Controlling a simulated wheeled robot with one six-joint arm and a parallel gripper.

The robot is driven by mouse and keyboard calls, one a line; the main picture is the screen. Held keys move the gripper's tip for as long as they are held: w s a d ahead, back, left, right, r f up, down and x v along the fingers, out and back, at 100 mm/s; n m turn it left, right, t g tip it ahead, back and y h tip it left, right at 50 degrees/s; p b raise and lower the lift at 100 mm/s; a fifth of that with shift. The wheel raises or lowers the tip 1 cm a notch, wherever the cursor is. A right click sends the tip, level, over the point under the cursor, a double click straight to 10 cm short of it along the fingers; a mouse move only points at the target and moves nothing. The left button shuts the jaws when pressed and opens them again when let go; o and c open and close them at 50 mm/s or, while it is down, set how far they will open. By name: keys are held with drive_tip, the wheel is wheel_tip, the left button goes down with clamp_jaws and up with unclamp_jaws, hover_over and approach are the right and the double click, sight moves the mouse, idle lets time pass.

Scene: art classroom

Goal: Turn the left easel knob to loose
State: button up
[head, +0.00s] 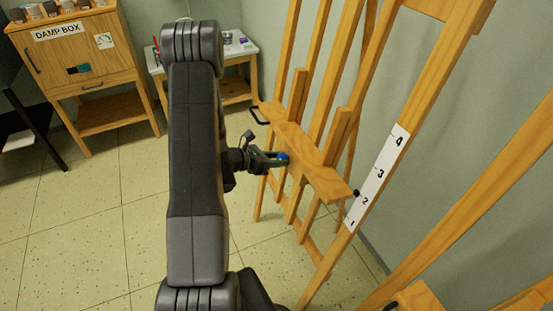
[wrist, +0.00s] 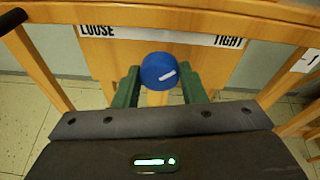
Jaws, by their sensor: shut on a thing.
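The blue knob (wrist: 160,72) sits on the front of the left wooden easel, below a white label strip (wrist: 160,34) that reads LOOSE at left and TIGHT at right. A short white mark on the knob's face lies right of its centre, tilted slightly. My gripper (wrist: 158,88) has its green fingers on both sides of the knob, shut on it. In the head view my gripper (head: 276,157) reaches right to the knob (head: 283,157) on the easel (head: 310,163). The knob's far side is hidden.
A number strip (head: 376,179) marked 1 to 4 runs up an easel post. A second easel (head: 470,215) stands at right. A damp box cabinet (head: 75,55) and a white-topped table (head: 240,48) stand at the back. The floor at left is clear.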

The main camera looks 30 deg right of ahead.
drive_tip(key=n, duration=0.2)
drive_tip(key=n+g+p, duration=0.1)
drive_tip(key=n, duration=0.1)
drive_tip(key=shift+w+r+n, duration=0.1)
drive_tip(key=shift+w+n, duration=0.1)
drive_tip(key=shift+n, duration=0.1)
drive_tip(key=n+g+p, duration=0.2)
drive_tip(key=n, duration=0.2)
drive_tip(key=shift+w+n, duration=0.1)
drive_tip(key=shift+n, duration=0.2)
drive_tip(key=n, duration=0.3)
drive_tip(key=n+h+p, duration=0.1)
drive_tip(key=n, duration=0.2)
drive_tip(key=f+n+g+h+p, duration=0.1)
drive_tip(key=n, duration=0.2)
drive_tip(key=shift+w+n, duration=0.1)
drive_tip(key=shift+n, duration=0.3)
drive_tip(key=shift+r, duration=0.1)
drive_tip(key=o, duration=1)
drive_tip(key=shift+a, duration=0.15)
drive_tip(key=b+v, duration=0.1)
drive_tip(key=v, duration=0.5)
drive_tip(key=b+v, duration=0.1)
drive_tip(key=v, duration=0.6)
drive_tip(key=shift+w+a, duration=0.2)
drive_tip(key=shift+a, duration=0.1)
